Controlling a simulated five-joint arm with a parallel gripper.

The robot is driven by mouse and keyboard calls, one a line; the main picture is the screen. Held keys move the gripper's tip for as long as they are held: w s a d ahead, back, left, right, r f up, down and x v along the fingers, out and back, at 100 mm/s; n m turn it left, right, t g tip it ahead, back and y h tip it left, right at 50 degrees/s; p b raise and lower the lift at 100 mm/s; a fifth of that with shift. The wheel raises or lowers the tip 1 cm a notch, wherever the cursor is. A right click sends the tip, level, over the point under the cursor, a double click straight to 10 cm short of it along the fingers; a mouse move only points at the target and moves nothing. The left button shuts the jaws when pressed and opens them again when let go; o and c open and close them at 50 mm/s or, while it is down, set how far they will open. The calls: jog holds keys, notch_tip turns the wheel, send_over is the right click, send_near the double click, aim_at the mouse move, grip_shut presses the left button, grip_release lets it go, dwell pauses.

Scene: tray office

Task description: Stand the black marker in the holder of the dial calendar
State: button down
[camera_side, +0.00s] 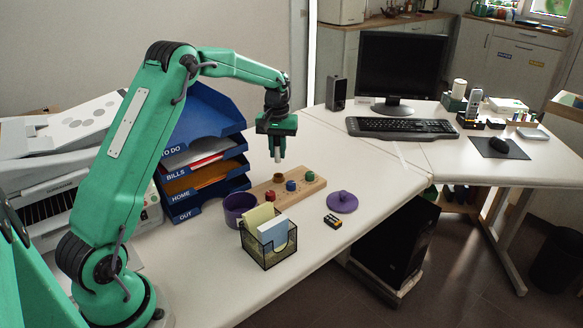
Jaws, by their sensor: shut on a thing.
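My gripper (277,150) points straight down above the wooden dial calendar (318,185) and is shut on a slim upright thing. This looks like the black marker (277,156); its lower end shows pale, and its upper part is hidden by the jaws. The calendar is a wooden block with red, blue and green dials on it. A small brown round holder (279,177) stands at its back edge. The marker's lower end hangs a little above the holder, apart from it as far as I can tell.
A purple bowl (239,207) and a mesh note holder (268,257) stand in front of the calendar. A purple lid (342,202) and small batteries (333,221) lie at right. Blue stacked trays (207,128) rise close at left.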

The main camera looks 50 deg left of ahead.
aim_at(278, 162)
jog(key=shift+f, duration=1.8)
